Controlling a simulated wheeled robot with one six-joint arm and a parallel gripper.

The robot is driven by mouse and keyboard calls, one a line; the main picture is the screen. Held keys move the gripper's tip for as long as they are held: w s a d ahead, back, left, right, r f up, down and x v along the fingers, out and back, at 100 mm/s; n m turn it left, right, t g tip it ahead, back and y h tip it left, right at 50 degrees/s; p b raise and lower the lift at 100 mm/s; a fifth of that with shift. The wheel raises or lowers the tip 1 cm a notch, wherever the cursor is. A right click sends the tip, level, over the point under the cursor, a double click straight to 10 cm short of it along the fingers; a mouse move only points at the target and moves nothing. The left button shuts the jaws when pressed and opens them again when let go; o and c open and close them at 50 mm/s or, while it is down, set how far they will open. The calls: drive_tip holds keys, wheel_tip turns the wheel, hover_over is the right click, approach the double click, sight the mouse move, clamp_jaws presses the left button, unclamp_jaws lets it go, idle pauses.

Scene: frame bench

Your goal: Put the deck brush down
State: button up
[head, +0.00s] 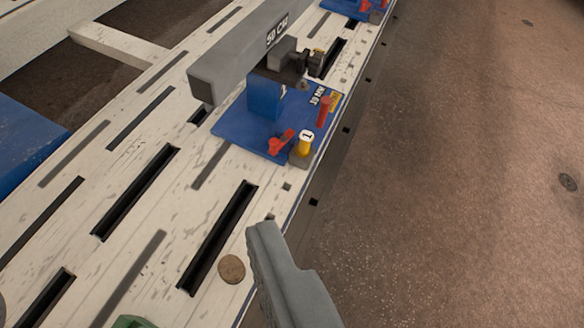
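I do not see a deck brush in the head view. Part of my gripper (287,272), one grey finger with a ridged left side, shows at the bottom middle, over the bench edge. Its other finger is not visible, so I cannot tell whether it is open or shut. I see nothing held in it. A small piece of a green thing (132,322) is cut off by the bottom edge; I cannot tell what it is.
A worn white slotted bench (205,168) runs diagonally. On it stand a blue clamp base (235,130) with red and yellow parts and a grey beam (232,62). A round brown disc (231,269) lies near the edge. Brown floor (450,200) at right is clear.

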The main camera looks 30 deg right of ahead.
drive_tip(key=s+r+n+t, duration=0.1)
drive_tip(key=s+r+t, duration=0.5)
drive_tip(key=s+r, duration=0.9)
drive_tip(key=shift+s+r, duration=0.2)
drive_tip(key=shift+s, duration=0.4)
